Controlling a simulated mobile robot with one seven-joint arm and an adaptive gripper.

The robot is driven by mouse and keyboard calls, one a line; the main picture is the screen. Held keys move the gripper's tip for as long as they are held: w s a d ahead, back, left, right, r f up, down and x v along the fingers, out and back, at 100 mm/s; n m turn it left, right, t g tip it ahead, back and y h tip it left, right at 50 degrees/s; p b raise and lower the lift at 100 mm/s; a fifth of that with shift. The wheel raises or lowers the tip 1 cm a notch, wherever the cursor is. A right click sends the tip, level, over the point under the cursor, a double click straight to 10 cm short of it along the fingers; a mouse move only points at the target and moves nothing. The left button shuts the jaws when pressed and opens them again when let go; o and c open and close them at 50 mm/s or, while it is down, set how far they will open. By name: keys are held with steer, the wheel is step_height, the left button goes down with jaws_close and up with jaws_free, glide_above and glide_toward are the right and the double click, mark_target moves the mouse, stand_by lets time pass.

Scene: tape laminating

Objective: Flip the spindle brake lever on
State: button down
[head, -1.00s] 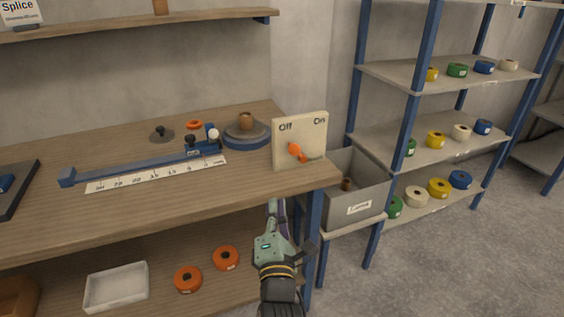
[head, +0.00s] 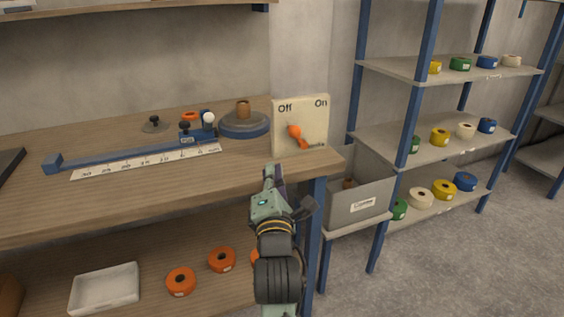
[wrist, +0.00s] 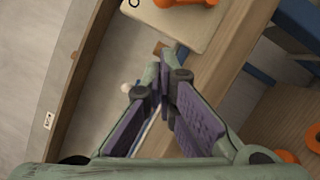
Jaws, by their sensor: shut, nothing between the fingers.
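The spindle brake lever (head: 298,137) is orange and sits on an upright cream panel (head: 315,112) marked "Off" at left and "On" at right. Its round knob end points up and left, on the "Off" side. In the wrist view part of the orange lever (wrist: 188,2) shows at the top edge, on the cream panel (wrist: 170,24). My gripper (head: 269,170) is below and a little left of the panel, in front of the bench edge. Its fingers (wrist: 166,92) are shut and empty, apart from the lever.
The bench (head: 200,177) carries a blue spindle base (head: 245,125) and a blue slide with a ruler strip (head: 147,160). A grey bin (head: 358,200) stands right of the panel. A shelf rack (head: 440,130) holds tape rolls. Orange rolls (head: 181,281) lie on the lower shelf.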

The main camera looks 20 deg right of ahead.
steer(key=shift+f+b, duration=0.2)
steer(key=shift+b, duration=0.4)
steer(key=shift+w+d+r+p, duration=0.55)
steer(key=shift+w+d, duration=0.25)
steer(key=shift+w, duration=0.25)
steer(key=shift+w+d+r+p, duration=0.55)
steer(key=shift+w+d, duration=0.25)
steer(key=shift+w, duration=0.3)
steer(key=shift+w+d+r+p, duration=0.4)
steer(key=shift+w+d+p, duration=0.35)
steer(key=shift+w, duration=0.3)
steer(key=shift+d+r, duration=0.1)
steer(key=shift+d, duration=0.05)
steer(key=shift+d+r, duration=0.1)
steer(key=shift+m, duration=0.4)
